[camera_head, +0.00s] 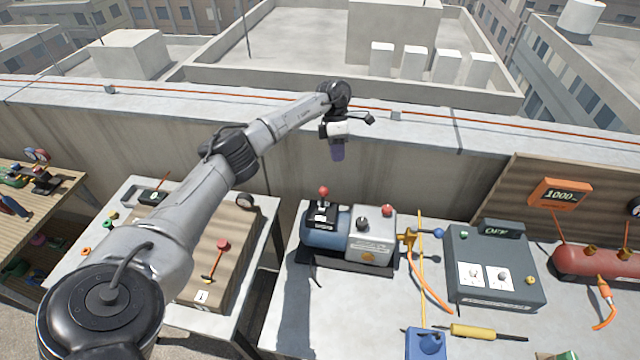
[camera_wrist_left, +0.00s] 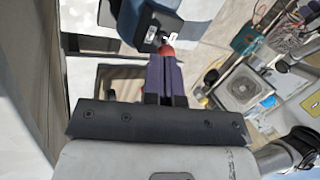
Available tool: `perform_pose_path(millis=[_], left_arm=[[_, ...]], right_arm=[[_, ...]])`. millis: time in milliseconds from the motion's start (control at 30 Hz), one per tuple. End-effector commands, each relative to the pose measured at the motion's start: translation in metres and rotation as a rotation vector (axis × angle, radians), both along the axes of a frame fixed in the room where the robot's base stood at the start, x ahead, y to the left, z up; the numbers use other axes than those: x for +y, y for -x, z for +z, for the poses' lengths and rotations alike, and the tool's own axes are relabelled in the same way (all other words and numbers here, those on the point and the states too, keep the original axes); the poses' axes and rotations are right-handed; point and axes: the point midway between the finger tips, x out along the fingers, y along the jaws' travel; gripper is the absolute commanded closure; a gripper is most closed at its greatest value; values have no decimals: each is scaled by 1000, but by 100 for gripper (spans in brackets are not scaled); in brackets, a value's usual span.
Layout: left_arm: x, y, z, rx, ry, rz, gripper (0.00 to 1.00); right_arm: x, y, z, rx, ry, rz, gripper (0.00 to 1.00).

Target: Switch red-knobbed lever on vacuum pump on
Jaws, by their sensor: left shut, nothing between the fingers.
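The vacuum pump (camera_head: 326,232) stands on the middle table, with a blue motor and a grey body. Its lever's red knob (camera_head: 323,191) stands up over a black switch block on the motor's left part. My left gripper (camera_head: 338,154) has purple fingers, shut and empty, pointing down above and behind the pump. In the left wrist view the shut fingers (camera_wrist_left: 164,62) line up with the red knob (camera_wrist_left: 167,50), which shows just past their tips. I cannot tell the exact gap; the head view shows them apart. My right gripper is not in view.
A second red knob (camera_head: 387,210) sits on the pump's right part. A grey box (camera_head: 500,285) with a display reading OFF stands right of it. An orange gauge (camera_head: 560,194) reads 1000. A wooden-looking box (camera_head: 200,275) carries another red-knobbed lever. The parapet (camera_head: 420,135) runs behind.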

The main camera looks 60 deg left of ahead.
Motion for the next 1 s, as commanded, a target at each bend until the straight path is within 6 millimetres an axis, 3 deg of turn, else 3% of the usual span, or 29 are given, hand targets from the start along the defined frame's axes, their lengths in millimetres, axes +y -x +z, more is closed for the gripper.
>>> perform_pose_path(millis=[200,667,1000], left_arm=[[28,21,11,86,-34,10,100],[31,24,13,100,-38,10,100],[16,33,-21,104,-37,9,100]], right_arm=[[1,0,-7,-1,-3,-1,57],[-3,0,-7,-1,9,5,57],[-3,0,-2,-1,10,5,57]])
